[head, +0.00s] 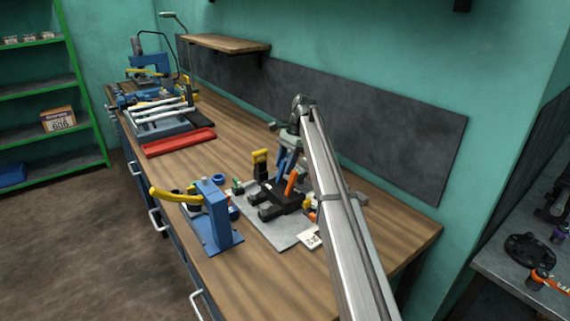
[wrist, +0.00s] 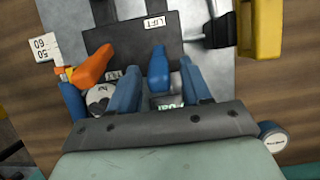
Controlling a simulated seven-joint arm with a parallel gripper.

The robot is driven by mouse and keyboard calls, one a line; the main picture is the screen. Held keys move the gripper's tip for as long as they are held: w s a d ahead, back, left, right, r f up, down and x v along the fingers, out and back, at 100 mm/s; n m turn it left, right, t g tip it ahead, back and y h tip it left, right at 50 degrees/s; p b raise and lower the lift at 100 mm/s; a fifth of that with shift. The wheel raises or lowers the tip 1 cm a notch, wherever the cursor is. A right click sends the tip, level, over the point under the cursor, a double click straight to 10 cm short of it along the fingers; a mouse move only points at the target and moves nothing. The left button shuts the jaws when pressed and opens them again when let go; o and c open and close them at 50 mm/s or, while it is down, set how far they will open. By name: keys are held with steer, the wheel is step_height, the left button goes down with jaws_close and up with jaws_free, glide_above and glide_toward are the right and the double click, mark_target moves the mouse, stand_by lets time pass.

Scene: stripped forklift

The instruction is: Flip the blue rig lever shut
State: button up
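In the wrist view the blue lever (wrist: 160,68) points up between the two blue fingers of my gripper (wrist: 161,82). The fingers stand apart, one on each side of it, with visible gaps. A label reading LIFT lies just beyond its tip, and another label lies partly hidden below it. In the head view my gripper (head: 284,164) reaches down over the black rig (head: 268,212). There I cannot tell the blue lever from the blue fingers.
An orange lever (wrist: 93,66) stands close to the left finger. A yellow-handled lever (head: 259,156) rises left of my gripper. A blue stand (head: 215,213) with a yellow handle is nearer the bench's front edge. A red tray (head: 180,142) lies farther back.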

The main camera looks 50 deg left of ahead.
steer(key=shift+r, duration=0.15)
steer(key=v, duration=0.7)
stand_by(0.3)
steer(key=shift+w+r, duration=0.1)
steer(key=shift+w, duration=0.05)
